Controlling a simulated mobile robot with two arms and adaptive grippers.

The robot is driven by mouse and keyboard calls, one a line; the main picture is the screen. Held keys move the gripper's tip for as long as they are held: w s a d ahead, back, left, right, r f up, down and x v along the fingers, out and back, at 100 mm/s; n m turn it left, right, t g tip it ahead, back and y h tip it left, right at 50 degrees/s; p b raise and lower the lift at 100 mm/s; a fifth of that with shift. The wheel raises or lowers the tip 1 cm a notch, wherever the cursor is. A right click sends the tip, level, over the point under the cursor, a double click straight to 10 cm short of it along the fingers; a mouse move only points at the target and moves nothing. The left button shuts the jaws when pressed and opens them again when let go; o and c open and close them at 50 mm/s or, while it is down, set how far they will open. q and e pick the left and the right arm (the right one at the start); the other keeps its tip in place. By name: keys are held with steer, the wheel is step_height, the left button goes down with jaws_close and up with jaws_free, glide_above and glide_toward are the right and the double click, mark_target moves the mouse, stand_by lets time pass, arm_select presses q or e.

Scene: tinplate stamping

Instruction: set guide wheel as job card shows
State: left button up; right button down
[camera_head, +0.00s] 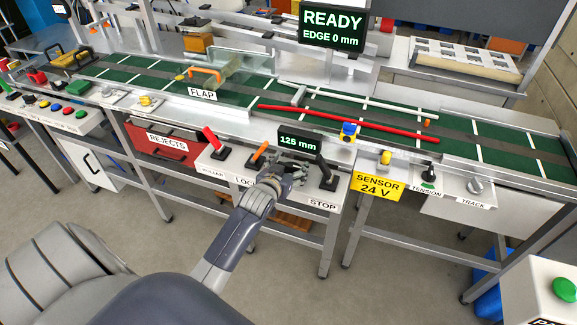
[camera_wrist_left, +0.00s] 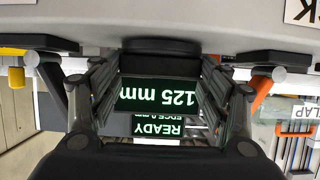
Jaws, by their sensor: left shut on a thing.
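My left gripper (camera_head: 287,181) reaches over the control panel, between the orange LOCK lever (camera_head: 259,152) and the black lever (camera_head: 326,174) by the STOP label. It is shut on the guide wheel, which the hand mostly hides in the head view. In the left wrist view a dark part (camera_wrist_left: 160,62) sits between the fingers. The small display (camera_head: 300,142) behind the hand reads 125 mm, clearer upside down in the left wrist view (camera_wrist_left: 158,97). A red guide rail (camera_head: 350,124) lies along the green belt. I cannot make out a job card. My right gripper is not in view.
A red ROLLER lever (camera_head: 212,140) stands left of LOCK. The upper screen (camera_head: 333,26) reads READY, EDGE 0 mm.

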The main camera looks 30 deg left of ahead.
arm_select(q)
steer(key=shift+r, duration=0.2)
steer(key=o, duration=0.7)
steer(key=shift+o, duration=0.4)
steer(key=shift+f, duration=0.15)
steer(key=v, duration=1.2)
